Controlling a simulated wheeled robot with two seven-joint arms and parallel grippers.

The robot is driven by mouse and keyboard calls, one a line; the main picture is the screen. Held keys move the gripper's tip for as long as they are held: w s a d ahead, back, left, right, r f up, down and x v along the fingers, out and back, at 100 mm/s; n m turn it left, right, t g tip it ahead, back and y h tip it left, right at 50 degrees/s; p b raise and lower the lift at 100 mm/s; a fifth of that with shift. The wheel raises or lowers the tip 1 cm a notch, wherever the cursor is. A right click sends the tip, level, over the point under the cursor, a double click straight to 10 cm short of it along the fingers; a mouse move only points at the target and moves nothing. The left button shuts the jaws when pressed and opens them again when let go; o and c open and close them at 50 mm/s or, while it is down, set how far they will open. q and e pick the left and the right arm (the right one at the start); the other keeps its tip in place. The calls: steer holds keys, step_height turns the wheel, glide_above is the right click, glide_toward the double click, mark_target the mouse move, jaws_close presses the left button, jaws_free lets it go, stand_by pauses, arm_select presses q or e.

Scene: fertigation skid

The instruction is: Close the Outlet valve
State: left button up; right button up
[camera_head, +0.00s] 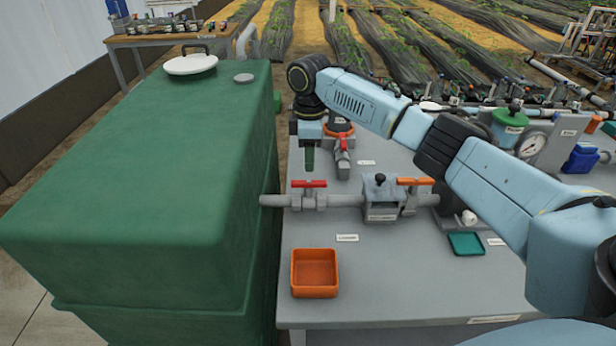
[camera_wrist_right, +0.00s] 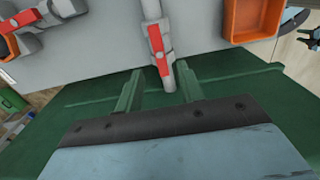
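A valve with a red lever (camera_head: 309,184) sits on the grey pipe beside the green tank; its lever lies along the pipe. I take this for the Outlet valve, but its label is not readable. The same red lever (camera_wrist_right: 160,50) shows in the right wrist view, just beyond my fingers. My right gripper (camera_head: 309,160) points down above and behind that valve in the head view. In the wrist view its two green fingers (camera_wrist_right: 159,88) are open and apart, on either side of the pipe line, with nothing held. My left gripper is not in view.
A second red-levered valve (camera_head: 343,143) stands behind, and an orange-levered valve (camera_head: 415,182) is right of the grey filter box (camera_head: 381,200). An orange tray (camera_head: 315,273) lies in front on the grey bench. The green tank (camera_head: 150,180) fills the left.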

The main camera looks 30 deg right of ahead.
mark_target(309, 182)
step_height(309, 182, down, 7)
steer(key=shift+r+b, duration=0.1)
steer(key=shift+b, duration=0.35)
jaws_close()
